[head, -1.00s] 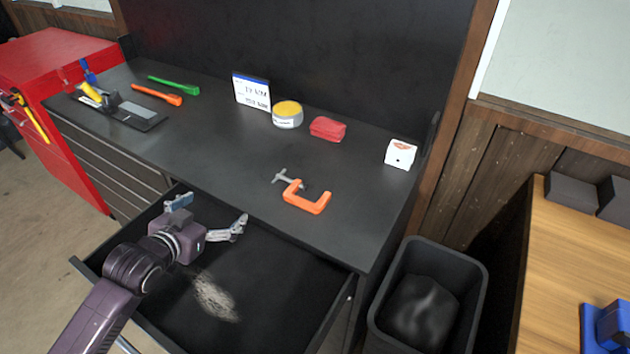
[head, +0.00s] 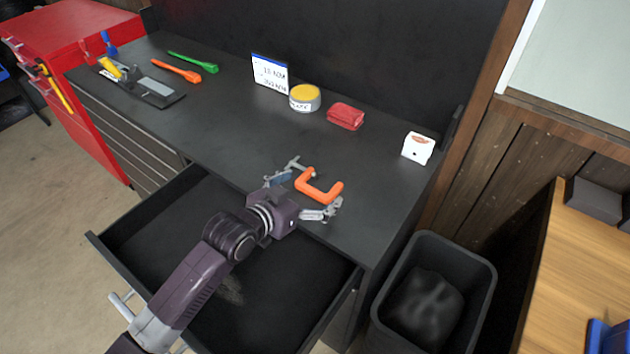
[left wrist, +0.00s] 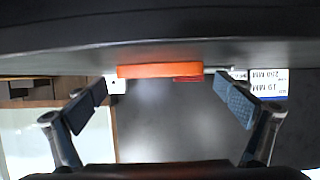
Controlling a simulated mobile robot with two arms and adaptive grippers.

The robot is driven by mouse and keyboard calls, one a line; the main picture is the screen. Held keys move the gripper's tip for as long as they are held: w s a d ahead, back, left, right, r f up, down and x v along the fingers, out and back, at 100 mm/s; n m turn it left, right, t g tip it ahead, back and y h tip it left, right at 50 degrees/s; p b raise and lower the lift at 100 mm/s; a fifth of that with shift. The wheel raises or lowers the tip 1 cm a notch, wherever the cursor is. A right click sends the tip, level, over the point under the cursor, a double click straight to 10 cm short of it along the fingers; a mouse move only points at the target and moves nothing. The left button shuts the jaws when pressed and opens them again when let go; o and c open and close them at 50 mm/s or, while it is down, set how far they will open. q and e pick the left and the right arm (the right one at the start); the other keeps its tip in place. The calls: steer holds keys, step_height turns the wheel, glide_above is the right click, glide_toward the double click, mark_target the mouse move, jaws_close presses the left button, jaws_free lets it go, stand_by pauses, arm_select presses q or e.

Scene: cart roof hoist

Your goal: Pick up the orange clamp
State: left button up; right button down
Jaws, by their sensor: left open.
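The orange clamp (head: 318,187) lies on the dark bench top near its front edge, its grey screw end pointing to the back left. My left gripper (head: 308,197) is open at the front of the clamp, one finger on its left side and the other on its right. In the left wrist view the clamp (left wrist: 160,71) shows as an orange bar between the two blue-padded fingers (left wrist: 168,103), beyond their tips. I see no finger pressed on it. My right gripper is not in view.
An open drawer (head: 150,222) juts out under my left arm. A red pouch (head: 346,116), yellow-topped tin (head: 305,97), white box (head: 418,148) and sign card (head: 270,73) stand behind the clamp. A black bin (head: 457,262) stands at the right.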

arm_select(q)
steer(key=shift+w+d+f, duration=0.25)
steer(key=shift+w, duration=0.1)
steer(key=shift+c, duration=0.5)
steer(key=c, duration=1.3)
steer(key=shift+r, duration=0.1)
steer(key=shift+c, duration=0.4)
steer(key=shift+r, duration=0.1)
